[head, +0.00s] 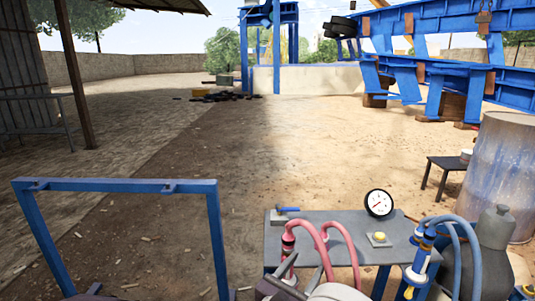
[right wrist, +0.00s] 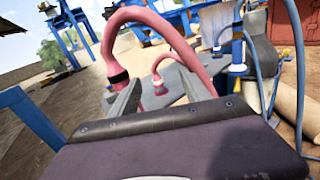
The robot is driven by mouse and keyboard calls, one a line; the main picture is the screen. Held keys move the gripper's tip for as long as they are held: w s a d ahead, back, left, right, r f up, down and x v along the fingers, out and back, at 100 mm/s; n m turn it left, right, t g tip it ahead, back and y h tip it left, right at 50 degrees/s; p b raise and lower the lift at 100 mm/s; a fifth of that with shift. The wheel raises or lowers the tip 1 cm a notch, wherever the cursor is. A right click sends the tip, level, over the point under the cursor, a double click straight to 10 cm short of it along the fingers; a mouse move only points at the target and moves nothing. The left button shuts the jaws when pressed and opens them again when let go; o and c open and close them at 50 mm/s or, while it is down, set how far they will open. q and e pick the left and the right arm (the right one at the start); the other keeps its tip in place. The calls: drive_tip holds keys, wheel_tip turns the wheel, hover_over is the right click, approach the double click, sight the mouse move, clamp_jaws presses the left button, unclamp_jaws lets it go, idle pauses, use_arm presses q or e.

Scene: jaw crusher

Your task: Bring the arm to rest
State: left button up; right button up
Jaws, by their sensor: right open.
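My right gripper (head: 307,264) is at the bottom of the head view, at the front edge of a grey-topped bench (head: 340,219). Its two fingers also show in the right wrist view (right wrist: 150,75); they are apart. A pink hose (right wrist: 190,52) arches close beyond the fingers in the right wrist view. I cannot tell whether it touches them. In the head view two pink hoses (head: 301,229) curve behind and beside the gripper, which hides part of the bench. My left gripper is not in view.
On the bench are a round gauge (head: 379,203), a yellow button (head: 379,237) and a blue-handled tool (head: 288,209). Blue hoses (head: 462,232), a grey bottle (head: 493,245) and a drum (head: 500,178) crowd the right. A blue frame (head: 215,235) stands left. The ground beyond is open.

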drive_tip(key=s+d+f+m+g+h, duration=0.1)
drive_tip(key=s+d+m+g+h, duration=0.25)
drive_tip(key=d, duration=0.65)
drive_tip(key=s+d+f+m+g+h, duration=0.1)
drive_tip(key=s+d+m+g, duration=0.2)
drive_tip(key=d+m+g, duration=0.5)
drive_tip(key=s+d+f+m+g+y, duration=0.5)
drive_tip(key=s+f, duration=0.3)
drive_tip(key=s, duration=0.3)
drive_tip(key=s+a+f+m+y, duration=0.5)
drive_tip(key=a+m+y, duration=0.1)
drive_tip(key=w+a+f+m+t+y, duration=0.35)
drive_tip(key=w+a+m, duration=0.25)
drive_tip(key=a, duration=0.2)
wheel_tip(320, 180, up, 36)
drive_tip(key=p, duration=3.5)
drive_tip(key=shift+s+r+g+p, duration=0.2)
drive_tip(key=shift+r+g+p, duration=0.05)
drive_tip(key=shift+g+p, duration=0.15)
drive_tip(key=shift+o, duration=0.2)
drive_tip(key=shift+f, duration=0.15)
